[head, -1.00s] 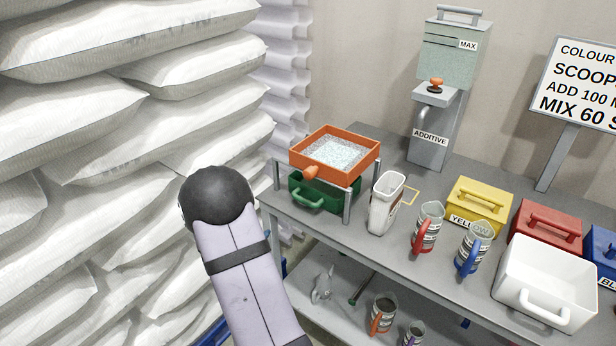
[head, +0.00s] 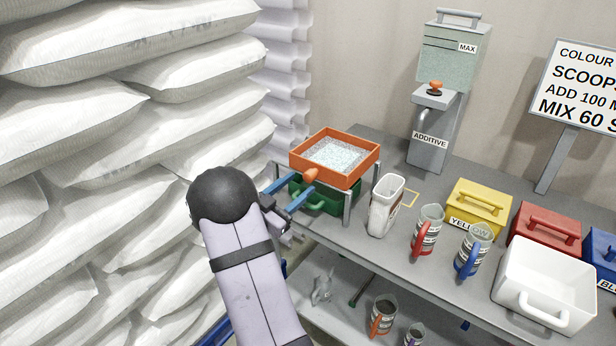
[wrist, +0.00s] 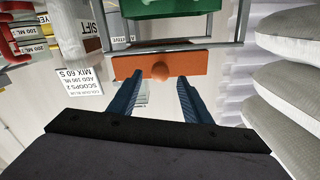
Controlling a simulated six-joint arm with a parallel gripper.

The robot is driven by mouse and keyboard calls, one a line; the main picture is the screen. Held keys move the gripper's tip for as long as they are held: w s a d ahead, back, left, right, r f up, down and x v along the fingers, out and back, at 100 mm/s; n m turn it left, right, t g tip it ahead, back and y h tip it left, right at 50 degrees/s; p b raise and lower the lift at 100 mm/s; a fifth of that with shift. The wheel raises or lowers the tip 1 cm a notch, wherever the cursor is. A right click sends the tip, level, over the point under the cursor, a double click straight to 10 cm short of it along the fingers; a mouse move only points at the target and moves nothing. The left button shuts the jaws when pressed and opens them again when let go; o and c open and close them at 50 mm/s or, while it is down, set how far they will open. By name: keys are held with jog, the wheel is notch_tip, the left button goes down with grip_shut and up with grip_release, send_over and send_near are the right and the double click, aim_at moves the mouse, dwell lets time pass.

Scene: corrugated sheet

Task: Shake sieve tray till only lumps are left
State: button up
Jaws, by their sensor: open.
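The orange sieve tray (head: 361,177) rests on a metal stand at the table's left end, with pale speckled grains or lumps (head: 335,153) spread inside. I cannot tell fine grains from lumps. Its round orange knob (head: 310,175) points toward my gripper (head: 304,180). The blue fingers are open, level with the knob, one on either side. The wrist view, upside down, shows the tray's orange front (wrist: 190,62) and the knob (wrist: 160,71) just at or beyond the open fingertips (wrist: 158,80). No contact is visible.
A green bin (head: 322,200) sits under the sieve. A white jug (head: 385,205), two measuring jugs, coloured boxes and a white tub (head: 545,285) stand to the right. White sacks (head: 90,180) are stacked close on the left.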

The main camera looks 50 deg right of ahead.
aim_at(307, 179)
jog(key=shift+d+p, duration=0.55)
jog(key=shift+d, duration=2.2)
